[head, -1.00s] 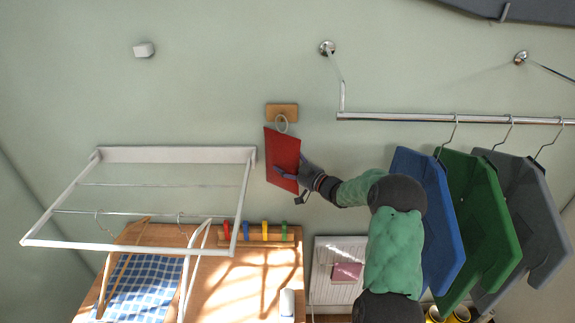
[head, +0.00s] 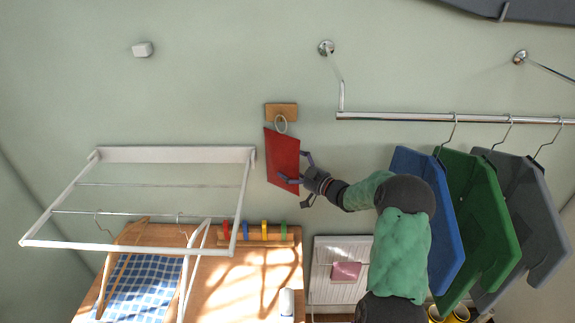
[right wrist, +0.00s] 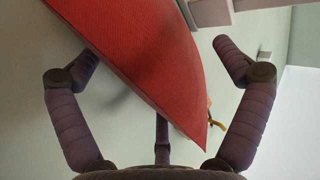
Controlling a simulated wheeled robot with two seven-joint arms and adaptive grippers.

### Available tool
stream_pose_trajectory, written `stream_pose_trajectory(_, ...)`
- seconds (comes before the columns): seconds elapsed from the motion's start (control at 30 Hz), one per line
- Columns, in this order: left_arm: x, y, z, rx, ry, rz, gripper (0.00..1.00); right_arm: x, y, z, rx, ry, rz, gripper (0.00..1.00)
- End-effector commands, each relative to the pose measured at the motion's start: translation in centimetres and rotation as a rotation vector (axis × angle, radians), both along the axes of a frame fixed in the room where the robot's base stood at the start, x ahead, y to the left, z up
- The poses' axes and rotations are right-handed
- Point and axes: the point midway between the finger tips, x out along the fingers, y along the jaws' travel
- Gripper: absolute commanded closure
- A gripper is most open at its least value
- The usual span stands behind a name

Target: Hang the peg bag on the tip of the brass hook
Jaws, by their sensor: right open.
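The red peg bag (head: 282,158) hangs by its pale ring (head: 281,124) against the wooden wall block (head: 281,110). The brass hook itself is not clear in the head view, so I cannot tell how the ring sits on it. My right gripper (head: 294,168) is open beside the bag's right edge, its fingers spread and not closed on it. In the right wrist view the bag (right wrist: 140,55) fills the space between the open fingers. A small yellowish piece (right wrist: 218,126) shows beside the bag's corner; I cannot tell what it is. My left gripper is out of view.
A white drying rack (head: 175,155) juts out at the left above a wooden table (head: 255,270). A chrome rail (head: 430,118) at the right carries blue (head: 425,215), green (head: 475,225) and grey (head: 520,210) hanging pieces near my right arm. The wall above the block is clear.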

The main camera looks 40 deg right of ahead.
Motion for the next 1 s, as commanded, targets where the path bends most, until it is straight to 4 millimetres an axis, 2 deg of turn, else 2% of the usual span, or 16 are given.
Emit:
stream_pose_trajectory(0.2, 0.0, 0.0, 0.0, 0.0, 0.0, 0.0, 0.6, -4.5, -0.7, 0.0, -0.001, 0.001, -0.003, 0.01)
stream_pose_trajectory(0.43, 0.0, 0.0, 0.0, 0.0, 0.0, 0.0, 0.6, -8.0, -1.2, 0.0, -0.002, 0.0, -0.002, 0.01)
stream_pose_trajectory(0.63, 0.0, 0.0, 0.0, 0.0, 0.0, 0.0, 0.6, -9.1, -1.3, -0.1, -0.002, 0.0, 0.0, 0.01)
stream_pose_trajectory(0.87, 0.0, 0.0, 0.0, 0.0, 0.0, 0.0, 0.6, -9.2, -1.3, 0.0, -0.002, 0.0, 0.001, 0.01)
stream_pose_trajectory(1.0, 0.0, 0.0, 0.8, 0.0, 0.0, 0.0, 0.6, -9.2, -1.3, 0.7, -0.002, 0.0, 0.001, 0.01)
